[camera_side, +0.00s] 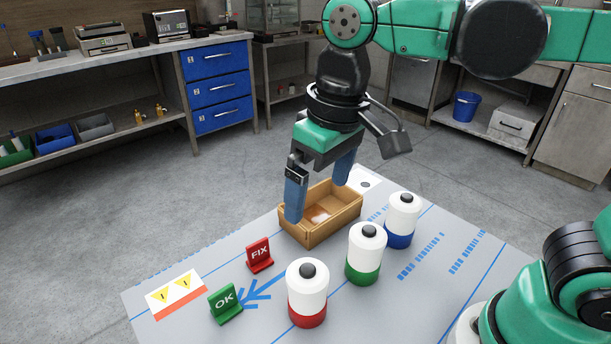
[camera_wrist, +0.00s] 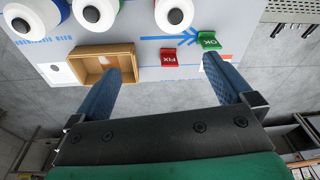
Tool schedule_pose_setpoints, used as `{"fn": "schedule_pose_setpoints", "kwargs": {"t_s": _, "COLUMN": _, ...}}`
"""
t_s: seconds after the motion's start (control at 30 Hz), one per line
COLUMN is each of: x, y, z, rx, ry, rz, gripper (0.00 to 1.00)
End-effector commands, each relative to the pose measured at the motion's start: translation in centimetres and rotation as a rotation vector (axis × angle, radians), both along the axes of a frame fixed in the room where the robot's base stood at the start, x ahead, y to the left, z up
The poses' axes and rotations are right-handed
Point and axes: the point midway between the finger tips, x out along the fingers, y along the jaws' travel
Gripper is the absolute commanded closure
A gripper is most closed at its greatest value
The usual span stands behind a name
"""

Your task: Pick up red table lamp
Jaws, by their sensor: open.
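The red table lamp (camera_side: 307,291) is a white rounded cylinder with a red base band and a black top knob. It stands upright on the grey work table (camera_side: 395,312) at the near edge of the side view. The wrist view shows its white top (camera_wrist: 173,14) at the upper edge, partly cut off. My gripper (camera_side: 318,198) is open, with blue fingers wide apart above and around the wooden box, up and behind the lamp. Nothing is between the fingers in the wrist view (camera_wrist: 163,64). The gripper does not touch the lamp.
Similar lamps with green (camera_side: 366,253) and blue (camera_side: 402,220) bands stand behind the red one. An open wooden box (camera_side: 345,216) lies below my gripper. Red FIX (camera_side: 259,254) and green OK (camera_side: 225,303) signs stand left of the lamp. A warning card (camera_side: 176,294) lies at the left.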

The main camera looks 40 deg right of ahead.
Motion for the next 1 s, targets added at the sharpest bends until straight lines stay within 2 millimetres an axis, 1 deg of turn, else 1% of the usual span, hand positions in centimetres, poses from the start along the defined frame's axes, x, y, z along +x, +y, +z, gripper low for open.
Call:
{"fn": "schedule_pose_setpoints", "kwargs": {"t_s": 0.03, "x": -0.3, "y": 1.5, "z": 0.0, "rx": -0.020, "ry": 0.053, "rz": 0.031, "gripper": 0.00}}
{"fn": "schedule_pose_setpoints", "kwargs": {"t_s": 0.1, "x": -1.0, "y": 3.2, "z": -0.1, "rx": -0.057, "ry": 0.129, "rz": 0.058, "gripper": 0.00}}
{"fn": "schedule_pose_setpoints", "kwargs": {"t_s": 0.3, "x": -1.0, "y": 2.8, "z": -5.2, "rx": -0.057, "ry": 0.129, "rz": 0.045, "gripper": 0.00}}
{"fn": "schedule_pose_setpoints", "kwargs": {"t_s": 0.4, "x": -1.0, "y": 2.8, "z": -7.2, "rx": -0.057, "ry": 0.128, "rz": 0.045, "gripper": 0.00}}
{"fn": "schedule_pose_setpoints", "kwargs": {"t_s": 0.5, "x": -0.9, "y": 2.8, "z": -8.7, "rx": -0.055, "ry": 0.127, "rz": 0.045, "gripper": 0.00}}
{"fn": "schedule_pose_setpoints", "kwargs": {"t_s": 0.77, "x": -0.9, "y": 2.8, "z": -10.5, "rx": -0.055, "ry": 0.127, "rz": 0.045, "gripper": 0.00}}
{"fn": "schedule_pose_setpoints", "kwargs": {"t_s": 1.0, "x": -1.0, "y": 2.8, "z": -13.2, "rx": -0.055, "ry": 0.126, "rz": 0.045, "gripper": 0.00}}
